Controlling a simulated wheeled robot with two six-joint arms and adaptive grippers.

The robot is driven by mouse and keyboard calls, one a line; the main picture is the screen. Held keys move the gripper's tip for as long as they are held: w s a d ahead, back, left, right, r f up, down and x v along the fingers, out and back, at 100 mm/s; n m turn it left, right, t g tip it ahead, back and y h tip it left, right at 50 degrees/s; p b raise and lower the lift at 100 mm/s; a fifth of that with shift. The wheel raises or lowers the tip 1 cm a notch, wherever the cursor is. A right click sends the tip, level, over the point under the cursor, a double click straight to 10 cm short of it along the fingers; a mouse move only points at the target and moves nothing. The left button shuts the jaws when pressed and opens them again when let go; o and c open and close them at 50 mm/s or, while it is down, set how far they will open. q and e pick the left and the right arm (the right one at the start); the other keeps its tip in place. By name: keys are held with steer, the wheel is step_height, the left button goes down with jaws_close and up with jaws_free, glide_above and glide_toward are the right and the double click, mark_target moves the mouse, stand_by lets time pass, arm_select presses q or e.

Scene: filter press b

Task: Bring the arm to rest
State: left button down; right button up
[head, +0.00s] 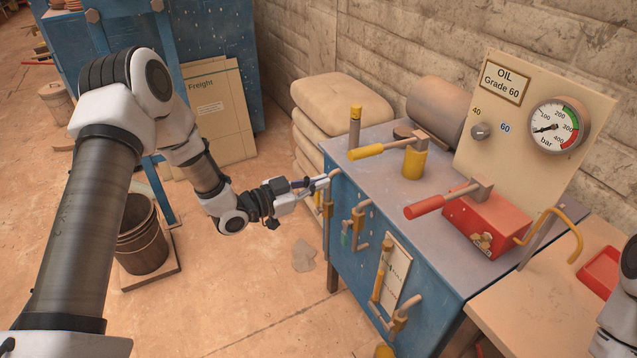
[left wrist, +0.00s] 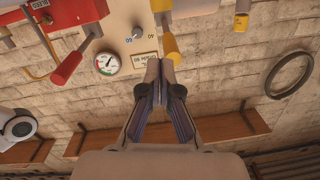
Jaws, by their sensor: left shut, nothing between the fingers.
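My left gripper (head: 318,183) is shut and empty. In the head view it is beside the left edge of the blue press bench (head: 400,160), near its far left corner. In the left wrist view the closed fingertips (left wrist: 157,66) show in the middle against the brick wall, with nothing between them. My left arm reaches in from the left with its elbow raised. Part of my right arm (head: 622,300) shows at the right edge; its gripper is out of view.
The bench holds a yellow-handled valve (head: 412,162), a red-handled pump (head: 485,222) and a panel with a pressure gauge (head: 559,126). Handled tools hang on the bench's front. Stacked sacks (head: 340,105) stand behind it. A bucket (head: 141,240) is on the floor at left; floor between is mostly clear.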

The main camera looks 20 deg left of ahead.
arm_select(q)
steer(key=s+d+f+n+g+y, duration=0.2)
steer(key=s+d+f+g, duration=0.2)
steer(key=s+f, duration=0.55)
steer(key=s+d+f+n+g+y, duration=0.25)
steer(key=s+f, duration=0.45)
steer(key=f, duration=0.5)
steer(key=s+a+f+n+g+y, duration=0.2)
steer(key=s+g, duration=0.2)
steer(key=s, duration=0.6)
steer(key=s+a+f+n+g+y, duration=0.2)
steer(key=s+a+n+g+y, duration=0.1)
steer(key=s, duration=0.7)
steer(key=shift+a+g, duration=0.35)
steer(key=shift+f+y, duration=0.1)
steer(key=shift+y, duration=0.15)
